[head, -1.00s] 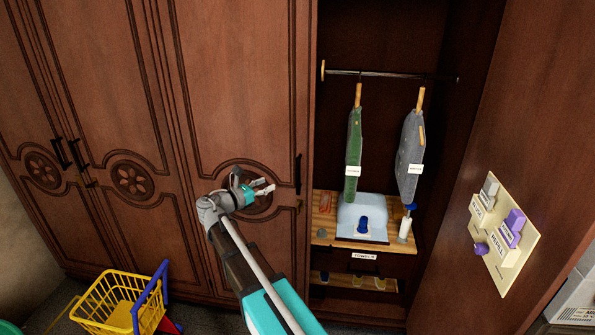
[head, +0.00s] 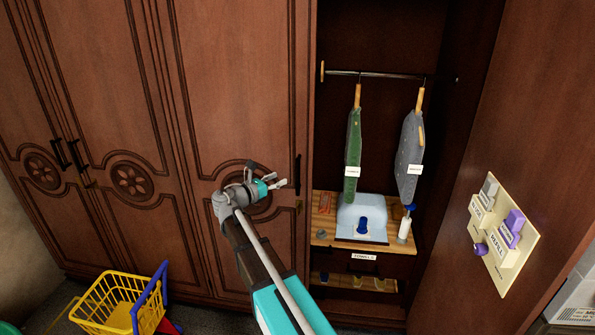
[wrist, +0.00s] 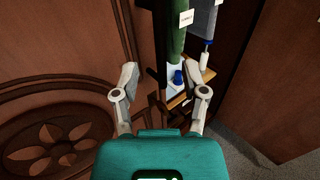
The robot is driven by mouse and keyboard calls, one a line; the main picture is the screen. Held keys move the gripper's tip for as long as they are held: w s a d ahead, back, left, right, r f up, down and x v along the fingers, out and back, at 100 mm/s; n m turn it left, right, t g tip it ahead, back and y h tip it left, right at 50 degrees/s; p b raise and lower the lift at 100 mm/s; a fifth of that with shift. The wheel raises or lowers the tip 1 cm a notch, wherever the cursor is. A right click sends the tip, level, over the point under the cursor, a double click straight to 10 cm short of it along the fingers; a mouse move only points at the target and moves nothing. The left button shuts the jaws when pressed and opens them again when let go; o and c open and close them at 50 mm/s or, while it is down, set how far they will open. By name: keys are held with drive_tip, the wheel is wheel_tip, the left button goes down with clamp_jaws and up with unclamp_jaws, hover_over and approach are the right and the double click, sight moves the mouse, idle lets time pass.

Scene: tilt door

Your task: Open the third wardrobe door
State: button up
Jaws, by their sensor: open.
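The third wardrobe door (head: 235,90) is brown carved wood and closed in the head view. Its dark vertical handle (head: 297,173) is on the right edge. My gripper (head: 281,183) is open just left of this handle, in front of the door. In the wrist view my gripper (wrist: 167,82) has its fingers spread, with the door's edge and a dark upright part between them. I cannot tell whether that part is the handle. The carved rosette (wrist: 50,150) shows at lower left. No contact with the handle can be seen.
The open compartment at right holds a green garment (head: 353,160), a grey garment (head: 411,160) and a wooden shelf (head: 321,225). An open door (head: 500,130) with a switch panel (head: 500,240) stands far right. A yellow basket (head: 110,300) is on the floor at lower left.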

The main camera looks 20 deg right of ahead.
sight(298, 170)
drive_tip(key=x, duration=0.9)
clamp_jaws()
idle(0.4)
